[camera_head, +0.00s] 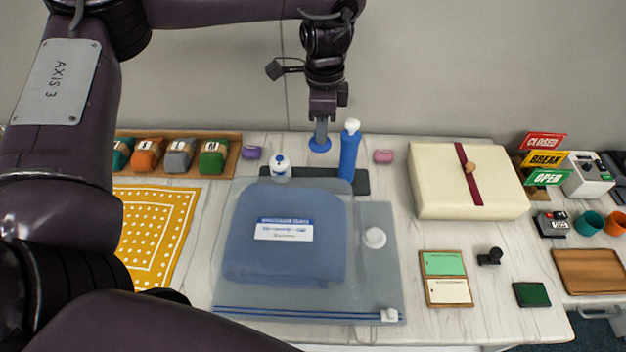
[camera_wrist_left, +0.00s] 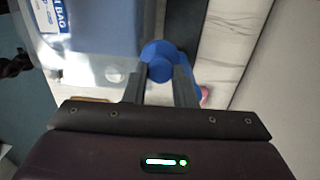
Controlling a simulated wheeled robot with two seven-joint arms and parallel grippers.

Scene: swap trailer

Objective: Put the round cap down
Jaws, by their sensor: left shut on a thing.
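My left gripper (camera_head: 320,134) points down at the back of the table and is shut on a round blue cap (camera_head: 320,146). In the left wrist view the blue cap (camera_wrist_left: 158,52) shows at the tips of the two fingers. The cap appears above the dark strip mat (camera_head: 361,182), just left of a tall blue bottle (camera_head: 349,155) with a white top. I cannot tell whether the cap touches anything below. A white bottle (camera_head: 281,168) with a blue top stands to the left on the strip. My right gripper is not in view.
A clear zip bag (camera_head: 376,270) with a folded blue item (camera_head: 285,262) lies in front. A purple soap-like piece (camera_head: 251,153) and a pink one (camera_head: 383,156) lie at the back. A cream box (camera_head: 440,185) is on the right. The wall is close behind.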

